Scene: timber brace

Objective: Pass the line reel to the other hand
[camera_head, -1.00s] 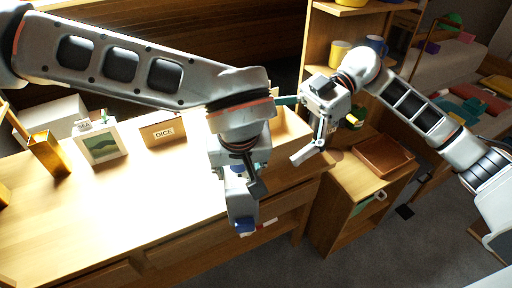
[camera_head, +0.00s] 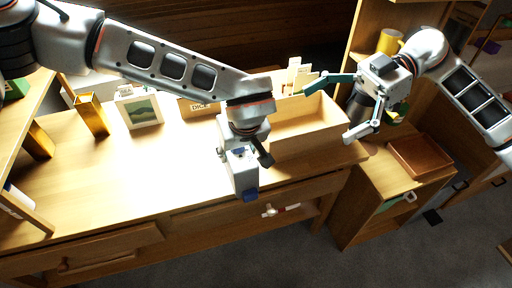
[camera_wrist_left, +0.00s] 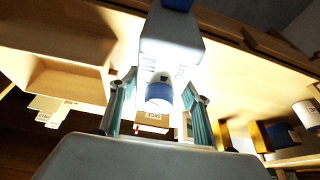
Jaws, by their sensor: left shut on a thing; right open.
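The line reel (camera_head: 240,180), a white body with blue ends, is in my left gripper (camera_head: 243,157) in the head view. That gripper is shut on it and holds it upright in front of the desk's front edge. In the left wrist view the reel (camera_wrist_left: 172,52) shows between the two teal fingers, with dark marks on its white side and a blue-banded round end towards me. My right gripper (camera_head: 326,114) is open and empty. Its fingers are spread over the right end of the wooden box, well apart from the reel.
An open wooden box (camera_head: 300,138) stands on the desk (camera_head: 60,190) behind the grippers. A low cabinet with a brown tray (camera_head: 419,156) is at right.

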